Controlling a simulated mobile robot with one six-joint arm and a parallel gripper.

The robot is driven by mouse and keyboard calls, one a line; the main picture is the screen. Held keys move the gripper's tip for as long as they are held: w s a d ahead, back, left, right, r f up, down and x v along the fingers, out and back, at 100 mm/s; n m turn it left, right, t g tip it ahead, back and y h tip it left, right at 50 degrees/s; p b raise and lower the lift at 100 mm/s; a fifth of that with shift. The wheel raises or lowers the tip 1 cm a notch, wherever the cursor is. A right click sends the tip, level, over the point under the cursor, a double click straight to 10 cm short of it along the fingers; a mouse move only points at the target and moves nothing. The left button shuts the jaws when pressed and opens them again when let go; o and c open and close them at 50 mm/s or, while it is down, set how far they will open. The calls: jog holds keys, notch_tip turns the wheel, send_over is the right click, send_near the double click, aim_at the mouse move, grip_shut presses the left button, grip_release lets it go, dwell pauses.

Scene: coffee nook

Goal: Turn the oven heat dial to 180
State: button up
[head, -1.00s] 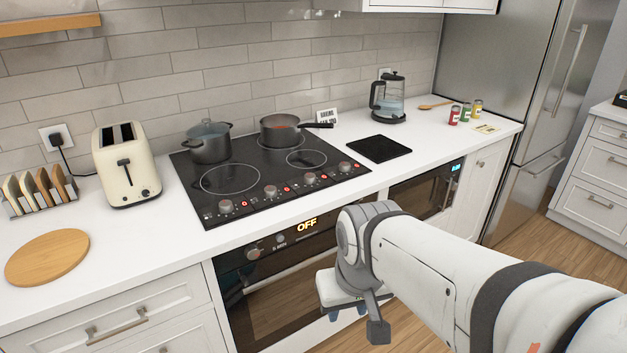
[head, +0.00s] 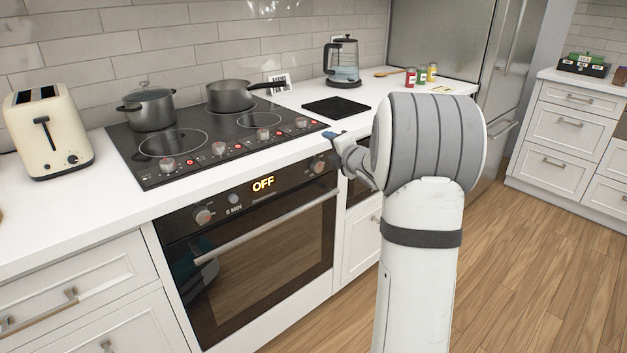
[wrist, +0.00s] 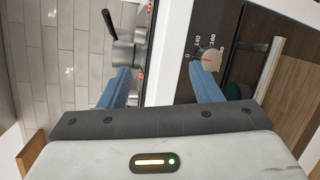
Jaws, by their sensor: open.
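The oven (head: 262,235) stands under the cooktop, door closed, its display (head: 263,184) reading OFF. A dial (head: 318,165) shows at the right end of its black panel, and another knob (head: 203,215) at the left end. In the wrist view the heat dial (wrist: 209,59) is round and grey, with a red mark and white numbers including 0, 140 and 180; the mark appears toward 0. My gripper (wrist: 160,67) is open and empty. Its right blue finger is in front of or beside the dial; contact cannot be told. In the head view the wrist partly hides my gripper (head: 338,138).
The cooktop (head: 190,178) above has several knobs along its front, a lidded pot (head: 150,110) and a saucepan (head: 230,95). The worktop edge (head: 240,167) lies just above the oven panel. The wooden floor (head: 545,250) at the right is clear.

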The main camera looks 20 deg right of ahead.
aim_at(321, 166)
jog(key=d+f+n+y+b, duration=0.4)
jog(key=f+n+y, duration=0.3)
jog(key=f+n, duration=0.3)
jog(key=x, duration=0.8)
jog(key=shift+w+a, duration=0.1)
jog(key=shift+c, duration=0.2)
